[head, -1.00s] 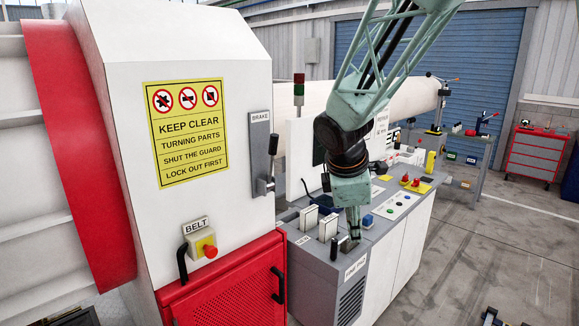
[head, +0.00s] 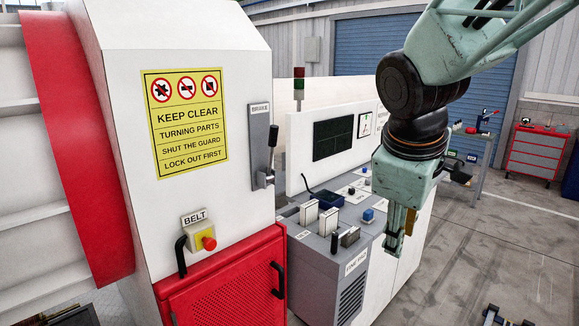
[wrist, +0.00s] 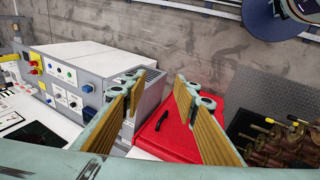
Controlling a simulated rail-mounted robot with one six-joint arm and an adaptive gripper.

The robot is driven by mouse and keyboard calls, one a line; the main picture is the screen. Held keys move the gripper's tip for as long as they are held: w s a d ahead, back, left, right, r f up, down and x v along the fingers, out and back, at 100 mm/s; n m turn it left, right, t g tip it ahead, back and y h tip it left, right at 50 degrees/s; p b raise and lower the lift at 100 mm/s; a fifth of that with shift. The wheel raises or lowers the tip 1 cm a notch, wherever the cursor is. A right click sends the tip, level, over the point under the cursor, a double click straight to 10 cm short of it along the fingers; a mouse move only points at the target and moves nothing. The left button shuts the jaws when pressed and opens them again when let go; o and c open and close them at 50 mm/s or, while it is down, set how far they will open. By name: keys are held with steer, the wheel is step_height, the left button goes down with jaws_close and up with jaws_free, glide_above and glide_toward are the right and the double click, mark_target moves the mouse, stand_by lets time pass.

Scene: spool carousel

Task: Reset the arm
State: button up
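My gripper (head: 402,245) hangs fingers down in the head view, in front of the right part of the grey and white console (head: 385,265). It is apart from the console controls. In the wrist view my gripper (wrist: 159,82) shows two yellow-ribbed fingers spread apart, with nothing between them. The red panel (wrist: 165,130) and part of the grey and white console (wrist: 75,55) show beyond the fingers. My arm comes down from the upper right and hides part of the console top.
A white machine housing (head: 190,60) with a red lower door (head: 235,285), brake lever (head: 271,150) and belt button (head: 209,243) stands at left. White and dark levers (head: 328,222) rise from the console. Open floor (head: 500,250) lies at right. A red drawer cabinet (head: 537,155) stands behind.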

steer(key=s+f+m+y+b, duration=0.1)
steer(key=s+m, duration=0.4)
steer(key=s, duration=0.8)
steer(key=s+a+f+m+y+b, duration=0.1)
steer(key=s+m+b, duration=0.2)
steer(key=s, duration=1)
steer(key=shift+a+f+m, duration=0.2)
steer(key=shift+f+m, duration=0.1)
steer(key=shift+m, duration=0.6)
steer(key=shift+o, duration=0.4)
